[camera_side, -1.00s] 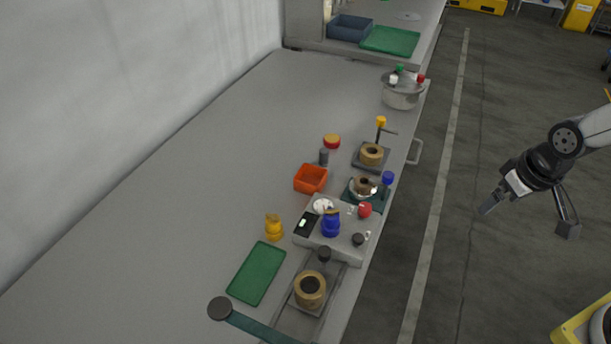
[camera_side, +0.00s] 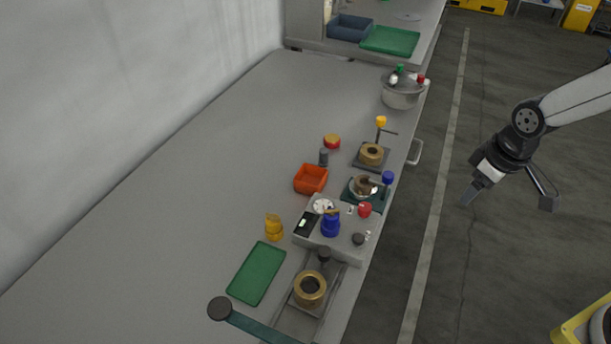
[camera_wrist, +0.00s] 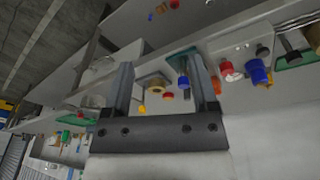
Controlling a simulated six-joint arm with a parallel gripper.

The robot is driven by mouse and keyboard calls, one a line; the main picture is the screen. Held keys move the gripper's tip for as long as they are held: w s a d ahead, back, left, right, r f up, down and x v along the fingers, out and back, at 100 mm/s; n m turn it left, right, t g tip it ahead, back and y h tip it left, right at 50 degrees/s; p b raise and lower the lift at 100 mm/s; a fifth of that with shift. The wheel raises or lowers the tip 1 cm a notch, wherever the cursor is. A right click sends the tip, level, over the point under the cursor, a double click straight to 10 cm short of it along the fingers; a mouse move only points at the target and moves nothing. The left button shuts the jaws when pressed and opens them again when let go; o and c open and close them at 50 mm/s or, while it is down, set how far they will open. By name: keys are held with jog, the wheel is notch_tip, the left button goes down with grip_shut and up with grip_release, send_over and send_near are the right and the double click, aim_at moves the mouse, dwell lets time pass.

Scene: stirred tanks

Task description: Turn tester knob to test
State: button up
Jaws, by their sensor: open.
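The tester appears to be the grey box (camera_side: 345,249) near the bench's right edge in the side view. It carries a dark panel with a small lit display (camera_side: 304,224), a blue part (camera_side: 330,226), a red knob-like part (camera_side: 364,209) and a black knob (camera_side: 358,239). Which one is the tester knob, and its setting, I cannot tell. My gripper (camera_side: 468,197) hangs over the floor to the right of the bench, well apart from the box. In the wrist view my gripper's two fingers (camera_wrist: 162,62) stand apart with nothing held between them.
Around the box stand an orange bin (camera_side: 311,179), a yellow figure-like part (camera_side: 274,229), a green tray (camera_side: 257,272) and a brass ring (camera_side: 310,289) on a stand. A lidded pot (camera_side: 401,93) sits farther back. A bench handle (camera_side: 416,152) juts out. The bench's left side is clear.

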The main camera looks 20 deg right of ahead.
jog(key=w+a+n+g, duration=0.1)
jog(key=w+a+n, duration=0.6)
jog(key=a, duration=0.1)
jog(key=n+g, duration=0.1)
jog(key=n, duration=0.6)
send_over(365, 206)
jog(key=shift+s+f, duration=0.1)
jog(key=shift+f, duration=0.7)
jog(key=shift+f, duration=0.1)
jog(key=shift+f, duration=3.8)
grip_shut()
